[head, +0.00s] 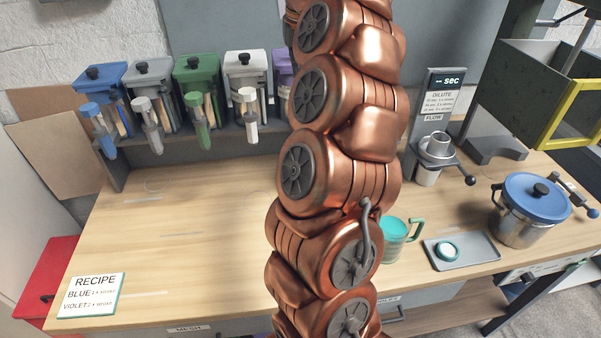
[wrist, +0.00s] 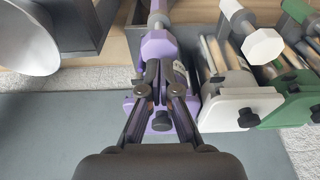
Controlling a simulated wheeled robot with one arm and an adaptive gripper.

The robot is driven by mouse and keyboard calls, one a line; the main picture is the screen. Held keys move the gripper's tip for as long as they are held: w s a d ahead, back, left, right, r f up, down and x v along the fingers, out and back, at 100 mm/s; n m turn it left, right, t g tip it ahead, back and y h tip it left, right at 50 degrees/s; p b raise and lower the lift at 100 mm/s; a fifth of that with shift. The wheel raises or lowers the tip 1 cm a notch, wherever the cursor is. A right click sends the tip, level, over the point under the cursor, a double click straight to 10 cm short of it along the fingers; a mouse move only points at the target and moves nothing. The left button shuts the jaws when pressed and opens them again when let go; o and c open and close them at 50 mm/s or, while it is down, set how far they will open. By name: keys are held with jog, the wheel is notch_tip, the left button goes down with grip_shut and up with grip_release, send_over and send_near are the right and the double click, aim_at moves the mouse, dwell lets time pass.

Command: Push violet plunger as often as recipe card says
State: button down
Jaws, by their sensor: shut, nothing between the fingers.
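The recipe card (head: 92,296) lies at the front left of the bench. It reads RECIPE, with a BLUE line and a VIOLET line; the small numbers look like 1 and 2, but are hard to read. The violet dispenser (head: 284,72) is mostly hidden behind my copper arm in the head view. In the wrist view, the violet plunger (wrist: 160,46) shows a faceted violet head just beyond my fingertips. My gripper (wrist: 152,72) is shut and empty, over the violet dispenser. I cannot tell whether it touches the plunger. My gripper is hidden in the head view.
Blue (head: 101,80), grey (head: 146,80), green (head: 197,75) and white (head: 246,70) dispensers stand left of the violet one. The left bench middle is clear.

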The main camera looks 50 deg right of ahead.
jog(key=shift+f+b, duration=1.9)
jog(key=shift+f, duration=0.6)
jog(key=shift+r+p, duration=1.5)
jog(key=shift+r, duration=1.2)
notch_tip(320, 180, up, 6)
jog(key=p, duration=0.3)
jog(key=shift+p, duration=0.4)
